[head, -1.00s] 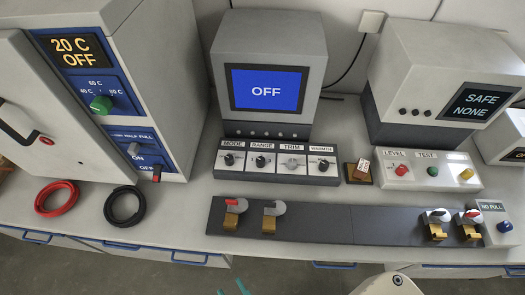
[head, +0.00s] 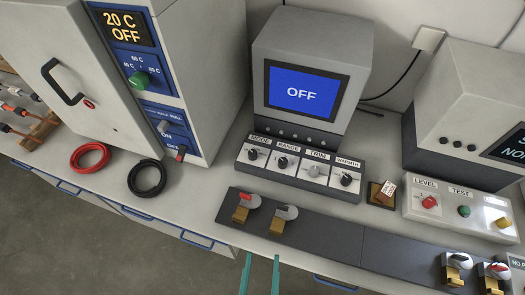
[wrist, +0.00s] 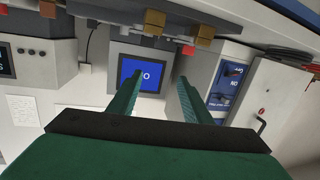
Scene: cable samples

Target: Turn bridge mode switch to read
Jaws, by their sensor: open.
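The bridge mode switch is a black knob (head: 253,155) under the MODE label, at the left end of the control panel (head: 300,186) in the head view. The knob's exact pointer direction is too small to read. My gripper (head: 260,272) shows as two teal fingers at the bottom of the head view, apart from each other, in front of the bench and below the panel. In the wrist view, my gripper (wrist: 157,82) is open and empty, with the monitor screen (wrist: 142,72) beyond it.
A dark strip with clamps (head: 320,235) lies along the bench front, between my gripper and the panel. An oven (head: 165,80) stands left, with red (head: 90,157) and black (head: 147,178) cable coils before it. A LEVEL/TEST box (head: 462,212) stands right.

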